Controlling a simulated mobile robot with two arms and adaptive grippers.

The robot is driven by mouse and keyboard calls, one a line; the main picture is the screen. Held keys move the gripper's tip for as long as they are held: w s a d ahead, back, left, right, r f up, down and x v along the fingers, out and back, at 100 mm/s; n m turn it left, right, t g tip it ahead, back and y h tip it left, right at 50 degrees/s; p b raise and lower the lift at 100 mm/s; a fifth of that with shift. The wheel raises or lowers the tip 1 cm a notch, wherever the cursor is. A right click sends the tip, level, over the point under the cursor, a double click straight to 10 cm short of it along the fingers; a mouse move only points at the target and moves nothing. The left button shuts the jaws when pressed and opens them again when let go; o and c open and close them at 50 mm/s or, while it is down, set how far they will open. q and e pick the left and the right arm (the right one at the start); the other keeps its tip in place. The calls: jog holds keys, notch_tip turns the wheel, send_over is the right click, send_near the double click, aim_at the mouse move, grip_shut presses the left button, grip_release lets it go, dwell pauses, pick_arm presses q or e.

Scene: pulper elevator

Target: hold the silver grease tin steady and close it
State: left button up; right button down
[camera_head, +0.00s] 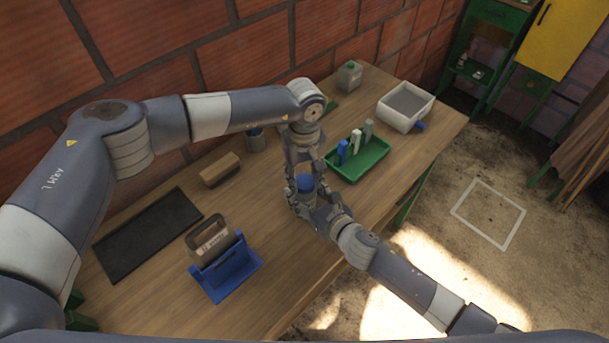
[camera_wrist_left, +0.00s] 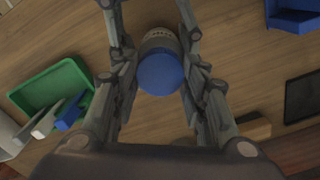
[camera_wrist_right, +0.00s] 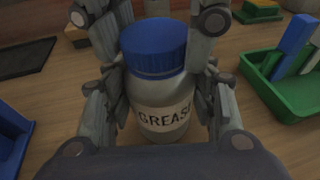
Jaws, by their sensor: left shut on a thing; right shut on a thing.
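The silver grease tin (camera_wrist_right: 160,105) stands upright on the table, with a label reading GREASE. A blue lid (camera_wrist_right: 153,48) sits on its top and looks level; whether it is fully tight I cannot tell. My right gripper (camera_wrist_right: 165,110) is shut around the tin's body from the side. My left gripper (camera_head: 305,180) reaches down from above and is shut on the blue lid, which shows between its fingers in the left wrist view (camera_wrist_left: 161,74). The fingers hide part of the tin in the head view.
A green tray (camera_head: 372,160) with several upright items stands just right of the tin. A blue holder (camera_head: 228,272) with a dark-handled block, a brush-like wooden block (camera_head: 220,169) and a black mat (camera_head: 148,234) lie left.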

pick_arm(q)
jog(key=m, duration=1.1)
jog(key=shift+w, duration=0.1)
jog(key=o, duration=0.6)
jog(key=shift+o, duration=0.2)
jog(key=shift+r, duration=2.25)
